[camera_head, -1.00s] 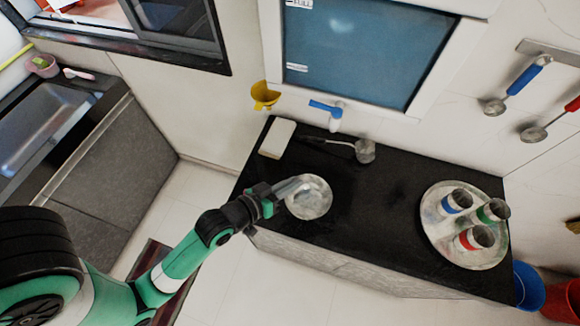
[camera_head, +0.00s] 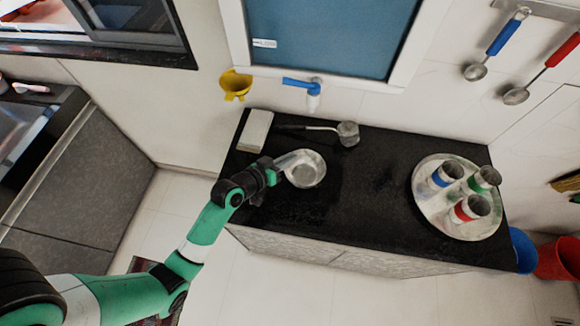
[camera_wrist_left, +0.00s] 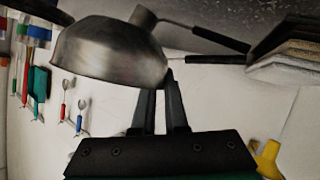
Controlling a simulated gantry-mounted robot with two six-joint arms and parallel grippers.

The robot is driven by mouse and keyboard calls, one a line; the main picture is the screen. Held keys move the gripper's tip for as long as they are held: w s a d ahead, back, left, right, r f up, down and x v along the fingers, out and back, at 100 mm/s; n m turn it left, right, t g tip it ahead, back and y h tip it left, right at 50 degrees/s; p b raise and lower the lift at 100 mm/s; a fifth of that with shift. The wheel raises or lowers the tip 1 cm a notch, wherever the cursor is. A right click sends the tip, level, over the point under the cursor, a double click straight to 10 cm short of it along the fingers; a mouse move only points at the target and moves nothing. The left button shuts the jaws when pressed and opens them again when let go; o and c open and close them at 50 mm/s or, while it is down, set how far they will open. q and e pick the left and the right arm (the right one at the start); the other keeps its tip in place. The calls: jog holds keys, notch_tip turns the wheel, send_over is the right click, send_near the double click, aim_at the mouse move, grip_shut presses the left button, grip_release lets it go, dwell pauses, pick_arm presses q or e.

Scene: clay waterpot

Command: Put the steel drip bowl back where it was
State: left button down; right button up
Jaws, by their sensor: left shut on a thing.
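The steel drip bowl (camera_head: 305,170) is a small round metal bowl over the left part of the black counter, with its inside facing the head camera. My left gripper (camera_head: 277,167) is shut on its left rim. In the left wrist view, which appears upside down, the bowl (camera_wrist_left: 110,52) hangs from the fingertips (camera_wrist_left: 162,88). I cannot tell whether its base touches the counter. My right gripper is not in view.
A ladle (camera_head: 347,133) lies behind the bowl and a pale block (camera_head: 255,131) is at the back left. A blue-handled tap (camera_head: 303,86) is on the wall. A round tray (camera_head: 428,215) with three banded cups is at right. The middle counter (camera_head: 375,195) is clear.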

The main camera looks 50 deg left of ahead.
pick_arm(q)
jog(key=shift+w+a+f, duration=0.2)
jog(key=shift+f, duration=0.05)
jog(key=shift+w+a+f, duration=0.1)
jog(key=shift+w+f, duration=0.05)
jog(key=shift+f, duration=0.2)
jog(key=shift+f+b, duration=1.1)
jog(key=shift+f, duration=0.45)
jog(key=c, duration=0.9)
grip_release()
jog(key=shift+c, duration=0.2)
jog(key=shift+r, duration=0.25)
jog(key=p+v, duration=0.3)
jog(key=v, duration=0.9)
